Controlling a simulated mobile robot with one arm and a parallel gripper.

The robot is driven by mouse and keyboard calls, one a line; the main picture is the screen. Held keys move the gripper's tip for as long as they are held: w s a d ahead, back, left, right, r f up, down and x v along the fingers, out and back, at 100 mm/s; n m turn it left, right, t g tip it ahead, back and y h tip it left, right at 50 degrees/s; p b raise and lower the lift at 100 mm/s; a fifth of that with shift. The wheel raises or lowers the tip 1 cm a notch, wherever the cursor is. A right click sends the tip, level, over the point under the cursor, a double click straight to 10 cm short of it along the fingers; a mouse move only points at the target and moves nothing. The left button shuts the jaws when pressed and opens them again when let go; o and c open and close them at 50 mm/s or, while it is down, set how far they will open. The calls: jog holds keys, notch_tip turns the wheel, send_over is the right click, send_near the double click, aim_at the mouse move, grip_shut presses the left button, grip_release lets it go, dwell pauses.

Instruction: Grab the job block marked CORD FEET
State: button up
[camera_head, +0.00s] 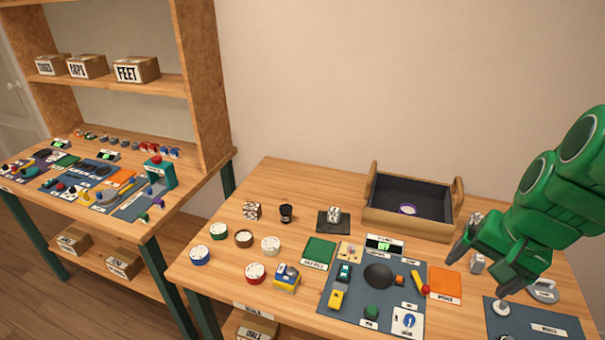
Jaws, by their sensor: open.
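Nothing is visibly gripped. I cannot tell whether the block seen between the fingers lies between them in depth.
A dark wooden-sided tray (372,214) stands at the back. A blue-grey mat (345,310) holds several parts. Round coloured tins (255,273) stand at the left. A black cup (286,213) stands nearby.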

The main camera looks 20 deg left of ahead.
jog(key=w+d+f+n+h, duration=0.1)
jog(key=w+d+n+h, duration=0.25)
jog(key=w, duration=0.55)
jog(key=w+d+f+n+h, duration=0.2)
jog(key=w+n+h, duration=0.25)
jog(key=w, duration=0.45)
jog(key=w+a+f+n+t+h, duration=0.25)
jog(key=w+a+n+t, duration=0.35)
jog(key=w+a+n, duration=0.8)
jog(key=n+t+y, duration=0.5)
jog(key=n+y, duration=0.2)
jog(key=n, duration=0.7)
send_over(250, 209)
jog(key=w+d, duration=0.3)
jog(key=d, duration=0.9)
notch_tip(250, 209, down, 16)
jog(key=shift+s+d+f, duration=0.15)
jog(key=shift+f, duration=0.05)
jog(key=s+a+f+n+y, duration=0.1)
jog(key=s+a+f, duration=0.1)
jog(key=a, duration=0.2)
jog(key=s+a+f+n+y, duration=0.1)
jog(key=s+a+f+n, duration=0.1)
jog(key=a, duration=0.1)
jog(key=s+a+f+n+y, duration=0.1)
jog(key=s+a+n, duration=0.1)
jog(key=s+a, duration=0.1)
jog(key=shift+a+f, duration=0.4)
jog(key=shift+a, duration=0.4)
jog(key=shift+x, duration=3.8)
